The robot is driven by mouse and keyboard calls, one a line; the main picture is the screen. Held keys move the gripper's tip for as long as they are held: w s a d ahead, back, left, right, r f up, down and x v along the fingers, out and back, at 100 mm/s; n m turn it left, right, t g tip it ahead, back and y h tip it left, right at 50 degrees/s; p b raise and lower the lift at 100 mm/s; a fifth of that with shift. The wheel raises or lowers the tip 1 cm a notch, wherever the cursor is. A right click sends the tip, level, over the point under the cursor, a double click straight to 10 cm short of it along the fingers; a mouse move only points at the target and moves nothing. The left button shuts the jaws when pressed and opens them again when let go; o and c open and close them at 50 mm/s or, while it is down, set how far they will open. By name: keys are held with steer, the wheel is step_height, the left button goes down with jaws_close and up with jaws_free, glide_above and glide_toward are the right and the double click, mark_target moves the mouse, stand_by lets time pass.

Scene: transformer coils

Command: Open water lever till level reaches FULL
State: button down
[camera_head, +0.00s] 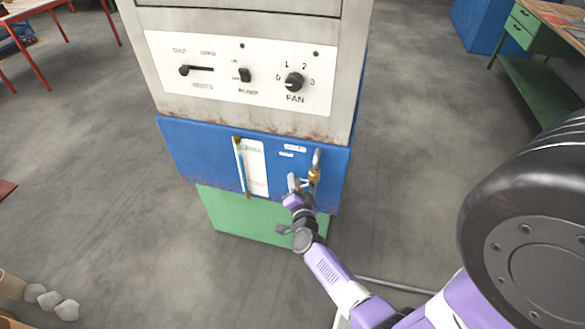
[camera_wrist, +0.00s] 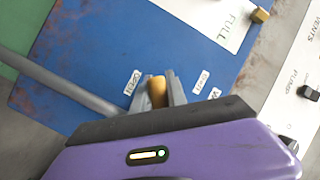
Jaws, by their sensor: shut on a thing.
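The water lever (camera_wrist: 158,92) is a brass-yellow piece on the blue tank front (camera_head: 200,160), at the right side in the head view. My gripper (camera_head: 300,184) is at the lever, and in the wrist view my gripper (camera_wrist: 160,90) is shut on it, one finger on each side. Small white labels flank it; their words are hard to read. A level gauge tube (camera_head: 240,165) stands upright left of the lever, beside a white scale plate (camera_head: 256,167) marked FULL in green at its top. The exact water level is too small to tell.
A grey pipe (camera_head: 317,158) with a brass fitting rises by the lever; a grey pipe (camera_wrist: 55,82) also crosses the wrist view. Above is a white panel (camera_head: 160,75) with VENTS, PUMP and FAN controls. A green base (camera_head: 235,215) is below. The floor left is mostly clear.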

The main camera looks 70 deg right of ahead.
steer(key=shift+s+f+n+g+y+p, duration=0.45)
steer(key=shift+n+p, duration=0.55)
steer(key=shift+p, duration=0.65)
steer(key=shift+s+f, duration=0.1)
steer(key=shift+f, duration=0.1)
steer(key=c, duration=1.3)
jaws_free()
